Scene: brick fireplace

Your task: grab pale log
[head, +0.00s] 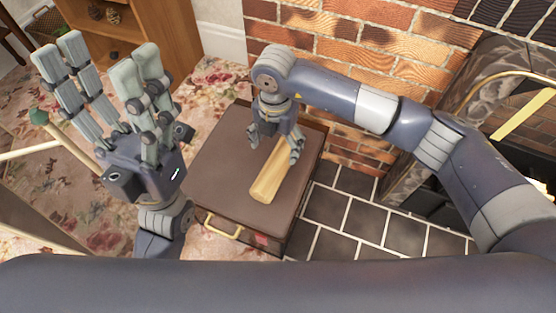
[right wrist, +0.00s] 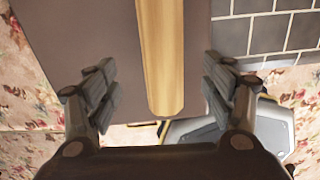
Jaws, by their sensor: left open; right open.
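The pale log (head: 268,182) lies on top of a brown suitcase-like box (head: 215,165) in the head view. My right gripper (head: 277,152) points down over the log's far part, with its fingers spread. In the right wrist view the log (right wrist: 161,60) runs between the two open fingers of my right gripper (right wrist: 161,88), with gaps on both sides. My left gripper (head: 108,75) is raised at the left, open and empty, away from the log. The log's far end is hidden by my right gripper in the head view.
A brick wall (head: 345,45) and the fireplace opening (head: 535,145) stand behind and to the right. Dark hearth tiles (head: 345,210) lie right of the box. A wooden shelf (head: 160,30) stands at the back left. Floral carpet (head: 215,85) surrounds the box's left side.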

